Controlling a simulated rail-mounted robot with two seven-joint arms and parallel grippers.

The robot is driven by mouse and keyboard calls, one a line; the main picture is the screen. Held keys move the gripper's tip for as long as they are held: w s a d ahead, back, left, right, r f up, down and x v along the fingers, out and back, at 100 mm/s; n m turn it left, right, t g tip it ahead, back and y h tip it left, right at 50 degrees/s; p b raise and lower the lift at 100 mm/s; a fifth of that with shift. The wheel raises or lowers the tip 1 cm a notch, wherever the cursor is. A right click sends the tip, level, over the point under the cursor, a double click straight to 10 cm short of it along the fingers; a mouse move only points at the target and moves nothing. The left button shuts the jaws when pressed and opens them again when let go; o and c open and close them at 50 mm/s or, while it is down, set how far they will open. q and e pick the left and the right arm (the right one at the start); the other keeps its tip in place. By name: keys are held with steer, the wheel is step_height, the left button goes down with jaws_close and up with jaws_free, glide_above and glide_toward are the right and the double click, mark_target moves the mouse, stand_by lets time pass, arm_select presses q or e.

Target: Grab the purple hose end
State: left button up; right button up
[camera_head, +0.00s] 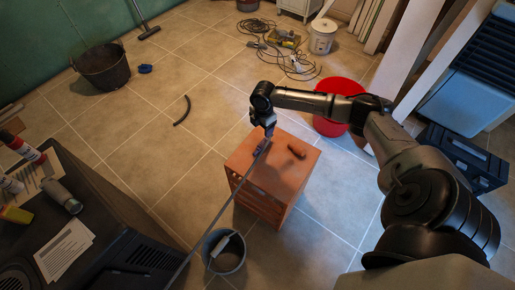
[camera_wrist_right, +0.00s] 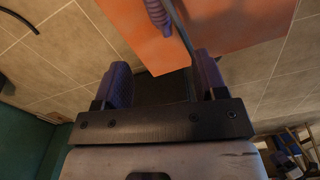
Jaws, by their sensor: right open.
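The purple hose end (camera_head: 261,147) lies on top of an orange crate (camera_head: 243,165), with a thin grey hose (camera_head: 213,222) running from it down to the lower left. In the right wrist view the ribbed purple hose end (camera_wrist_right: 157,14) shows at the top, over the orange surface, ahead of the fingers. My right gripper (camera_head: 269,132) is just above the crate, close to the hose end. In the wrist view its two purple-padded fingers (camera_wrist_right: 163,80) are spread apart with nothing held between them. The grey hose passes near the right-hand finger. My left gripper is not in view.
A small orange-brown object (camera_head: 297,149) lies on the crate's right side. A grey bucket (camera_head: 228,254) stands in front of the crate, and a red tub (camera_head: 338,88) behind it. A dark bench with bottles and papers (camera_head: 62,252) fills the lower left. Tiled floor left of the crate is mostly clear.

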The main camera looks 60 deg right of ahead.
mark_target(263, 142)
steer(key=f+b, duration=0.1)
steer(key=d+f+n, duration=0.1)
steer(key=f, duration=0.1)
steer(key=shift+s+f+b, duration=0.1)
steer(key=shift+f+b, duration=0.05)
steer(key=shift+b, duration=0.25)
steer(key=f, duration=0.1)
steer(key=f+b, duration=0.1)
steer(key=f, duration=0.1)
steer(key=f+b, duration=0.1)
steer(key=shift+a+f, duration=0.35)
steer(key=shift+d+f, duration=0.2)
steer(key=shift+f+b, duration=0.65)
steer(key=shift+f, duration=0.1)
step_height(263, 142, down, 4)
steer(key=b, duration=0.2)
steer(key=shift+r+b, duration=0.1)
steer(key=shift+b, duration=0.2)
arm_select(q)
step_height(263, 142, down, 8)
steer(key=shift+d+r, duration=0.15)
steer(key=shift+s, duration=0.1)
